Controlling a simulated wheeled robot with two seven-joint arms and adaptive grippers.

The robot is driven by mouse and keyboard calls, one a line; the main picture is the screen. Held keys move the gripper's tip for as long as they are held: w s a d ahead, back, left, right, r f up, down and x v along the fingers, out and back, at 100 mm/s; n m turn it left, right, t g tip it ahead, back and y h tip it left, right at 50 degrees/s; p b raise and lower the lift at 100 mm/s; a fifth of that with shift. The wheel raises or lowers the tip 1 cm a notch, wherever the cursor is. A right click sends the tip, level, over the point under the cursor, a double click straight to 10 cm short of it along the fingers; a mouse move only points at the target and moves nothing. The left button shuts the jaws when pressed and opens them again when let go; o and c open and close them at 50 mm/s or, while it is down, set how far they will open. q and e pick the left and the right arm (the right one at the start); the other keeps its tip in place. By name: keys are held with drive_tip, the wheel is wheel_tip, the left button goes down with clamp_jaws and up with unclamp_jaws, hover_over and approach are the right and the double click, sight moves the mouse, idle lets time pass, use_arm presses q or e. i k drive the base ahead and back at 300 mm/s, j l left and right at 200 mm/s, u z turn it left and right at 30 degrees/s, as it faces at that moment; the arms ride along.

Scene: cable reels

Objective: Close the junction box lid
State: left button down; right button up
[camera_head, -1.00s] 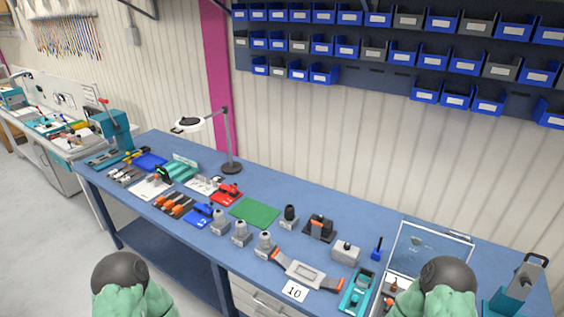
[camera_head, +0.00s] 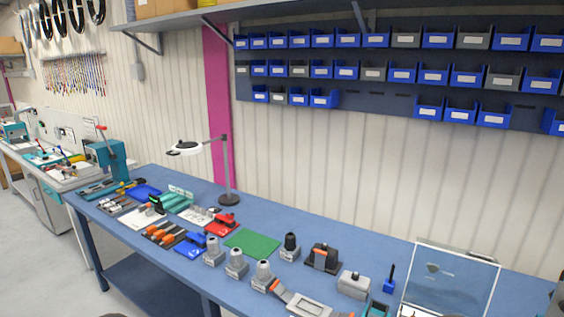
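A clear, see-through lid (camera_head: 452,278) with a pale frame stands raised at the right end of the blue workbench, looking like the junction box lid in an open position. The box below it is mostly cut off by the bottom edge of the picture. Neither of my grippers shows in the head view. Nothing is seen touching the lid.
The blue workbench (camera_head: 330,235) holds a magnifier lamp (camera_head: 229,180), a green mat (camera_head: 252,243), several grey connector parts and a grey device (camera_head: 353,284). A small blue part (camera_head: 389,280) stands left of the lid. Blue bins (camera_head: 460,110) hang on the wall above.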

sight(486, 260)
drive_tip(key=k+l, duration=0.15)
drive_tip(key=l, duration=0.2)
drive_tip(key=k+l, duration=0.1)
drive_tip(key=l, duration=0.3)
drive_tip(key=k+l, duration=0.15)
drive_tip(key=l, duration=0.2)
drive_tip(key=k+l, duration=0.15)
drive_tip(key=l, duration=0.2)
drive_tip(key=k+l, duration=0.1)
drive_tip(key=l, duration=0.3)
drive_tip(key=k+l, duration=0.15)
drive_tip(key=l, duration=0.2)
